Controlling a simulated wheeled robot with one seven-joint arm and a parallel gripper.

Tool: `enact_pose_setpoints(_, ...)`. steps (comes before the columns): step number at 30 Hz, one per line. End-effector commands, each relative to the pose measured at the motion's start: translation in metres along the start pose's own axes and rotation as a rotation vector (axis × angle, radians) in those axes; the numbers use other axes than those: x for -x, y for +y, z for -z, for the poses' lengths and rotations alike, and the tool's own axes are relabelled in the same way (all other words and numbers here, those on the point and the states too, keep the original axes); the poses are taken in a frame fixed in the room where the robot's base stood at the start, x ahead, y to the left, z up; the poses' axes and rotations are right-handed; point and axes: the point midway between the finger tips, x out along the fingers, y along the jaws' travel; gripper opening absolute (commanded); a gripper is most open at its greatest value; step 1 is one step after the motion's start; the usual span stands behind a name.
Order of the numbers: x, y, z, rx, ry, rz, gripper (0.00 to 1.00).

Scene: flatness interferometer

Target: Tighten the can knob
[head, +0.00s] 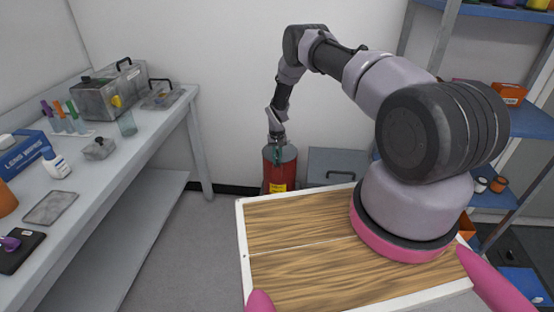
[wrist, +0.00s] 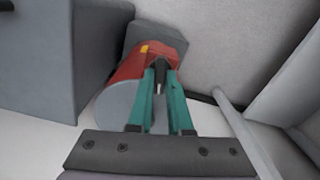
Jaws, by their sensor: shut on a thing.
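The red can (head: 280,170) stands on the floor beyond my wooden deck, with a yellow label low on its front. In the wrist view the can (wrist: 135,68) shows its red side and a grey round face. My gripper (head: 276,150) points down at the top of the can. In the wrist view its two teal fingers (wrist: 160,75) are closed on a small dark knob (wrist: 160,82). The fingers hide part of the knob and can, so how far the knob is turned cannot be told.
A grey box (head: 335,165) stands right of the can by the wall. A long bench (head: 150,120) with cases, bottles and tubes runs along the left. Blue shelves (head: 525,120) stand at the right. Floor between bench and deck is clear.

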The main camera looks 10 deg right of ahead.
Motion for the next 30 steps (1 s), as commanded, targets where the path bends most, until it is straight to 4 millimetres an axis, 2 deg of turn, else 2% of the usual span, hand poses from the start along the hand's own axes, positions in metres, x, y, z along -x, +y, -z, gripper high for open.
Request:
enact_pose_setpoints(12, 0.0005, 0.0003, 0.0005, -0.171, 0.001, 0.000, 0.00)
enact_pose_setpoints(27, 0.0004, 0.0002, 0.0004, -0.189, 0.000, 0.000, 0.00)
enact_pose_setpoints(28, 0.0004, 0.0002, 0.0004, -0.189, 0.000, 0.000, 0.21)
enact_pose_setpoints(30, 0.0004, 0.0001, 0.0004, -0.189, 0.000, 0.000, 0.47)
